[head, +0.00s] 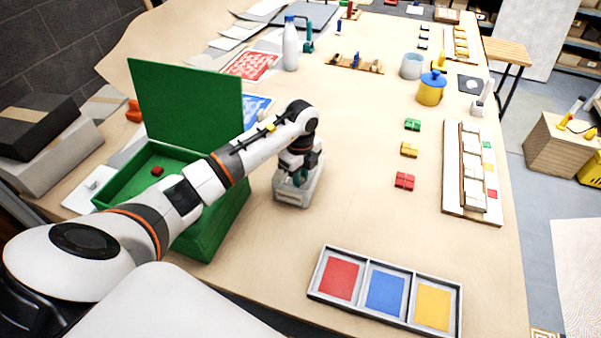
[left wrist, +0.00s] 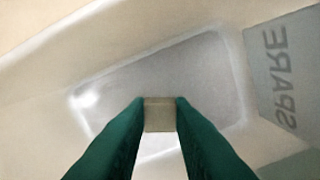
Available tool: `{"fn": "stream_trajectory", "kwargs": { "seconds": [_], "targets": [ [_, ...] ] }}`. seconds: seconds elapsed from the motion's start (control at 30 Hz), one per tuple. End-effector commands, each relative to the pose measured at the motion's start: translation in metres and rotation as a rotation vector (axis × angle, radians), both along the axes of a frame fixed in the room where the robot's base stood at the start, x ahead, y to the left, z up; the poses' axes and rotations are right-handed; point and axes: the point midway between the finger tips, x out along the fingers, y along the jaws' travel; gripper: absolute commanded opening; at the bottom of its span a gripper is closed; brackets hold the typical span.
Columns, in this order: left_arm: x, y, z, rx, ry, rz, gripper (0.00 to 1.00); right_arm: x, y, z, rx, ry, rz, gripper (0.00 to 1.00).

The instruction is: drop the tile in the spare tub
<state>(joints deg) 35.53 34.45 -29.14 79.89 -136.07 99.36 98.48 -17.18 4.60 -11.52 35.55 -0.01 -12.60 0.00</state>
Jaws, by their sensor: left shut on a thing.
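The spare tub (head: 291,198) is a small pale grey open tub on the table in the head view. In the left wrist view its floor (left wrist: 205,80) is below my fingers, and a grey label reading SPARE (left wrist: 284,75) shows at the right. My left gripper (head: 299,174) is over the tub, pointing down. In the left wrist view its green fingers (left wrist: 160,114) are shut on a small beige-grey tile (left wrist: 160,115). The tile appears above the tub's floor; its exact height is unclear. In the head view the tile is hidden. My right gripper is not in view.
A green box (head: 220,222) with a raised lid stands left of the tub, under my left arm. A tray with red, blue and yellow panels (head: 360,322) lies at the front. Red (head: 404,180), yellow (head: 409,149) and green (head: 412,124) tile groups lie to the right.

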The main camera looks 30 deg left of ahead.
Motion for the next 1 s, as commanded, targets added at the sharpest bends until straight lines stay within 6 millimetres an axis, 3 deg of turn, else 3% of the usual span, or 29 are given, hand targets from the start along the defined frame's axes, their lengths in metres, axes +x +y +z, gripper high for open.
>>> {"fn": "stream_trajectory", "kwargs": {
  "seconds": [0.3, 0.33, 0.47, 0.83, 1.0],
  "targets": [
    [0.0, 0.0, -0.004, 0.001, -0.002, 0.0, 0.0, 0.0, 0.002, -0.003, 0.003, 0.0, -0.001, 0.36],
    [0.001, 0.0, -0.004, 0.0, -0.002, 0.0, 0.22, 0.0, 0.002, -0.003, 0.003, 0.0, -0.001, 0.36],
    [0.001, 0.0, -0.003, 0.0, -0.002, 0.0, 0.42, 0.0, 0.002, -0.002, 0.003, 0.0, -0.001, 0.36],
    [0.001, 0.0, 0.004, 0.0, -0.004, 0.0, 0.42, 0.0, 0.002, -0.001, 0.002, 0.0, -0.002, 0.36],
    [0.002, 0.0, 0.03, 0.001, -0.008, -0.001, 0.42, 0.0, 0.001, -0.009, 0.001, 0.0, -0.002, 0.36]
  ]
}}
